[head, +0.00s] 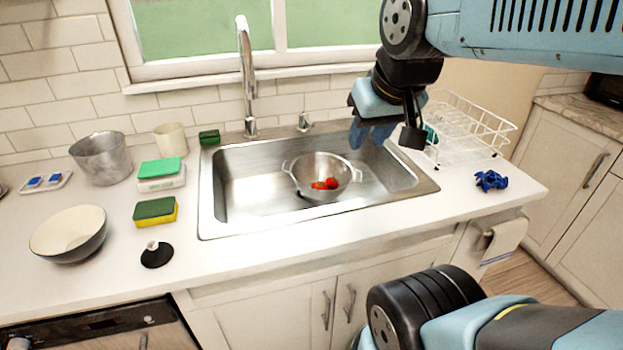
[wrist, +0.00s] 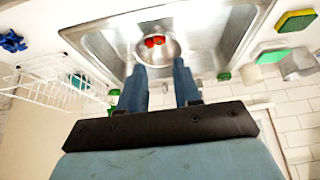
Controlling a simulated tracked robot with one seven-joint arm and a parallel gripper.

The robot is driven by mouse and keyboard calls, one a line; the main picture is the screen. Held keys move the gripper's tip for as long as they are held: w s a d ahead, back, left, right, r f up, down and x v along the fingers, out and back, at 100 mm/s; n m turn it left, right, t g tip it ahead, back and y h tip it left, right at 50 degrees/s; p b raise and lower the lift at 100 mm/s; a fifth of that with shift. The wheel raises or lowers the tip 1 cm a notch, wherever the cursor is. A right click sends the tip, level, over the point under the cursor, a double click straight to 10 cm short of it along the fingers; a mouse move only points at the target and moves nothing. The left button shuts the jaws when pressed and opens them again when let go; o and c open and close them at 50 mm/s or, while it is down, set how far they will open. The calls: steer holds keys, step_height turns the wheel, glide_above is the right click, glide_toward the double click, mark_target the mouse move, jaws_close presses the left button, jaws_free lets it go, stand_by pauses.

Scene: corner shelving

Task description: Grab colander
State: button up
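The colander (head: 321,169) is a metal bowl with two side handles and red items inside. It sits in the steel sink (head: 245,190), toward the right of its middle. It also shows in the wrist view (wrist: 155,48), just beyond my fingertips. My gripper (head: 368,138) hangs above the back right part of the sink, behind and to the right of the colander. In the wrist view my gripper (wrist: 160,72) has its two blue fingers apart with nothing held between them. The fingertips look apart from the colander, and the lower side of the colander is partly hidden there.
The faucet (head: 246,80) stands behind the sink. A white wire dish rack (head: 465,130) and a blue crumpled cloth (head: 491,180) are at right. Sponges (head: 155,211), a bowl (head: 69,234), a metal pot (head: 101,158) and a black stopper (head: 156,255) are at left.

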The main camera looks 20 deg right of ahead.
steer(key=shift+w, duration=0.1)
steer(key=w+a+f+n+g+h, duration=0.2)
steer(key=w+a+f+n, duration=0.15)
steer(key=w+f, duration=0.8)
steer(key=w+a+f+n+g+h, duration=0.2)
steer(key=w+a+f, duration=0.45)
steer(key=w, duration=0.75)
glide_toward(309, 199)
steer(key=shift+x, duration=2.45)
steer(key=shift+s, duration=0.1)
steer(key=shift+c, duration=0.3)
jaws_close()
